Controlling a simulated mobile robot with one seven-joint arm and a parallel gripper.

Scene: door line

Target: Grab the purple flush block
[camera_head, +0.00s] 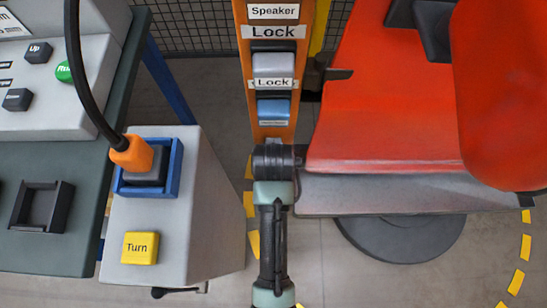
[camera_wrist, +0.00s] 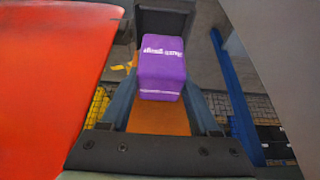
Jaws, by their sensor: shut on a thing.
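The purple flush block (camera_wrist: 162,70), with white lettering on its front, sits between the two fingers of my gripper (camera_wrist: 162,88) in the wrist view. My gripper is shut on it, one finger on each side. In the head view my gripper (camera_head: 277,156) is in front of the lower part of an orange post (camera_head: 258,124). The purple block is hidden there behind my gripper. Orange surface shows just below the block in the wrist view. I cannot tell whether the block is still seated in the post.
The post also carries a grey Lock block (camera_head: 272,65) and a blue block (camera_head: 273,109). A large red panel (camera_head: 385,110) stands close on the right. On the left are a grey box with a yellow Turn button (camera_head: 140,248) and an orange plug (camera_head: 131,153) with a black cable.

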